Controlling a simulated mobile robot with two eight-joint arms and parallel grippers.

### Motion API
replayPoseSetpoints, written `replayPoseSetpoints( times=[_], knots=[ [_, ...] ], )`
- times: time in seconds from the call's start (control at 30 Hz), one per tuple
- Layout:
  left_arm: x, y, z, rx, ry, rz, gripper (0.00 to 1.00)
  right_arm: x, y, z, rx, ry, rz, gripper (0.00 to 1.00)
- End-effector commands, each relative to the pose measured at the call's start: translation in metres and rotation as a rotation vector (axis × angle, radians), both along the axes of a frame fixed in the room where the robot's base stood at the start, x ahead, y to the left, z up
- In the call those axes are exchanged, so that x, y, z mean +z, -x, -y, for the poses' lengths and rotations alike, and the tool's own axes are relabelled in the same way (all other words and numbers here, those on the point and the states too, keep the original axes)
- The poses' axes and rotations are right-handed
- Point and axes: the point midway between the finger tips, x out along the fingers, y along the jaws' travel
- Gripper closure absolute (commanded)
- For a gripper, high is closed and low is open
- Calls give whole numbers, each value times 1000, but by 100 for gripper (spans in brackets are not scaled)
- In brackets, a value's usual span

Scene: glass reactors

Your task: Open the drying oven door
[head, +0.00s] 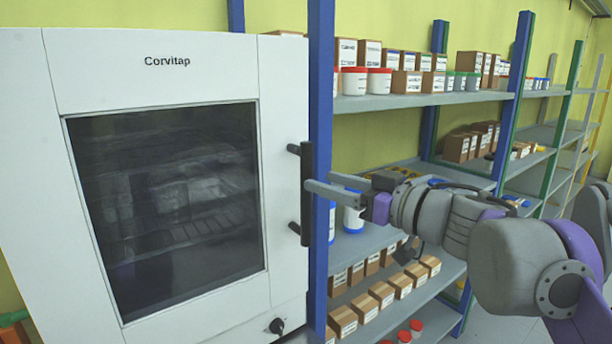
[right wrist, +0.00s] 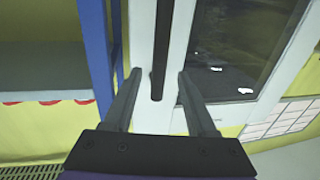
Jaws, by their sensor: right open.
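The drying oven (head: 160,180) is a white cabinet with a dark window, labelled Corvitap, on the left of the head view. Its door looks shut. A black vertical bar handle (head: 307,195) stands on the door's right edge. My right gripper (head: 318,188) is open at the handle's middle height, with its fingertips close to the bar. In the right wrist view the handle (right wrist: 161,50) runs between the two open fingers (right wrist: 157,85); I cannot tell whether either finger touches it. My left gripper is not in view.
A shelf rack with a blue post (head: 320,120) stands right beside the oven door's handle side. Its shelves hold boxes (head: 383,293), jars (head: 354,80) and bottles. A black knob (head: 277,326) sits low on the oven. The dark oven window (right wrist: 235,50) shows beside the handle.

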Motion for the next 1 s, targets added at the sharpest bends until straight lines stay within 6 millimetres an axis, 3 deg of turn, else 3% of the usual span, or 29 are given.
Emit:
replayPoseSetpoints(
  times=[0.3, 0.7, 1.0],
  knots=[
    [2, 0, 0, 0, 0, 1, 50, 1, -32, -36, 1, -2, 1, 43],
    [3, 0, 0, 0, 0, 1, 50, 0, -38, -41, -2, -1, 1, 43],
    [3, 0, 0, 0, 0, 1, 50, 0, -38, -41, -2, -1, 1, 97]
  ],
)
